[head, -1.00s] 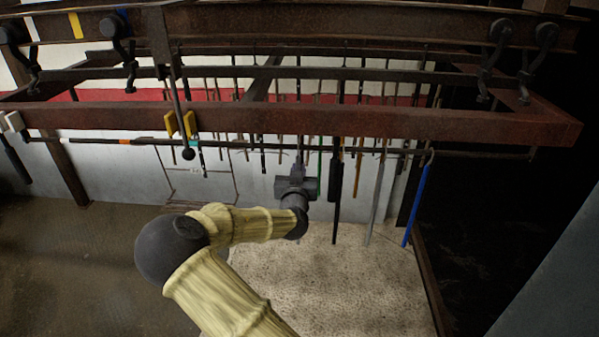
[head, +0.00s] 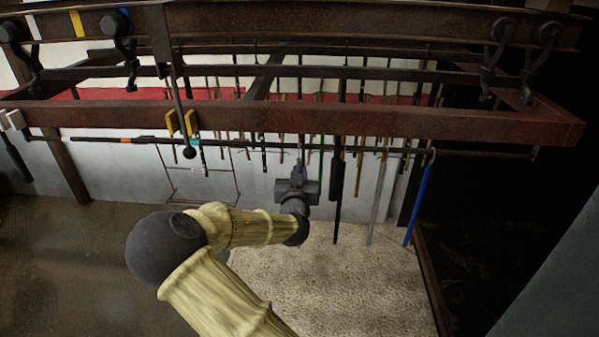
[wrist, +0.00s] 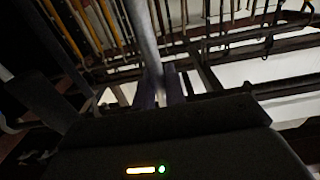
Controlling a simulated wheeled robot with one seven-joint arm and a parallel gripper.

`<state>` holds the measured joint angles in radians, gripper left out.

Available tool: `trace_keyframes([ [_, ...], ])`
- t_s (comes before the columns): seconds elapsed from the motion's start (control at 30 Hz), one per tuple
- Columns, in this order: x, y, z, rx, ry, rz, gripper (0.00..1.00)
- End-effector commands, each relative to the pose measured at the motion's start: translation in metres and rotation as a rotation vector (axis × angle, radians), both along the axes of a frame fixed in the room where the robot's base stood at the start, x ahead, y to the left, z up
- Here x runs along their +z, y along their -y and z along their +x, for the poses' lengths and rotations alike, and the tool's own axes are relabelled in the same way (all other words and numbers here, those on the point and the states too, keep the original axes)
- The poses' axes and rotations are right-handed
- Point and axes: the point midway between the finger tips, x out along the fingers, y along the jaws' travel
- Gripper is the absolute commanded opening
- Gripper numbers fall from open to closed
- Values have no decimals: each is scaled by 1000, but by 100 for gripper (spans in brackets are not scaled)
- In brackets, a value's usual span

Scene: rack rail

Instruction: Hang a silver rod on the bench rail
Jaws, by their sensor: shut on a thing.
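My gripper (head: 298,168) is in the head view, in front of the hanging rods and just below the thin dark rail (head: 250,145). In the wrist view, my gripper (wrist: 160,90) is shut on a silver rod (wrist: 145,35), which runs up and away from between the fingers. In the head view the held rod is mostly hidden and hard to make out. Another grey-silver rod (head: 377,203) hangs at the right, beside a blue rod (head: 418,205) hooked on the thin rail. I cannot tell whether the held rod touches any rail.
A rusty red beam (head: 350,122) crosses above the thin rail. Many thin rods hang behind it, and a thick black rod (head: 337,180) hangs close right of my gripper. Yellow clips (head: 181,123) and a dark ball-ended lever (head: 189,152) are at the left. The pale floor patch (head: 340,280) is clear.

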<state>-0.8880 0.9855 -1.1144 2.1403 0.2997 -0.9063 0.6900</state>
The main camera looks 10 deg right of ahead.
Motion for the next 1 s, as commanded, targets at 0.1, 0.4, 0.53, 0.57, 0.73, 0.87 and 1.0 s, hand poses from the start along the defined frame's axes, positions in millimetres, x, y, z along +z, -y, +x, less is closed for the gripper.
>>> trace_keyframes([
  [0.1, 0, -2, -7, 1, 0, 0, 0],
  [0.4, -1, -8, -23, 1, -1, 0, 0],
  [0.53, 0, -10, -29, 1, 1, 0, 0],
  [0.57, 0, -11, -31, 1, 1, 1, 0],
  [0.73, 0, -13, -40, 0, 0, 1, 0],
  [0.87, 0, -15, -45, 0, 0, 0, 0],
  [1.0, 0, -15, -46, 1, 0, -1, 0],
])
